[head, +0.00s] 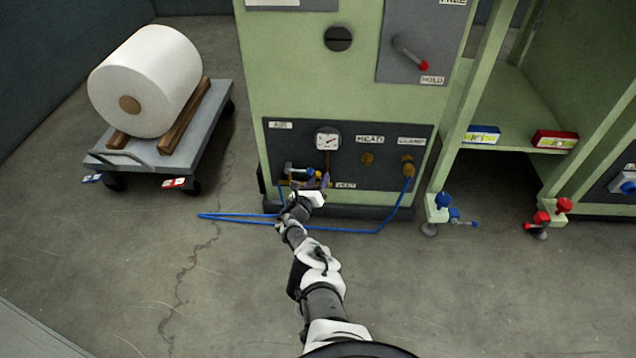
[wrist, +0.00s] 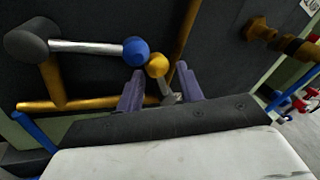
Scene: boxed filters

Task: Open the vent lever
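The vent lever is a short metal lever with a yellow ball knob (wrist: 157,65), low on the dark panel (head: 385,175) beside the VENT label (head: 346,185). My gripper (wrist: 160,76) is open, its two purple fingers apart on either side of the lever. The yellow knob sits between the fingertips, closer to the left one, with gaps visible. In the head view my gripper (head: 316,183) is at the panel's lower left and hides part of the lever. A second lever with a blue knob (wrist: 136,50) lies level just left, its knob close to the yellow one and the left fingertip.
Brass pipes (wrist: 70,104) run behind the levers. A pressure gauge (head: 328,140) sits above. A blue hose (head: 300,227) loops on the floor below the panel. A cart (head: 190,150) with a white roll (head: 150,80) stands left. The floor in front is mostly clear.

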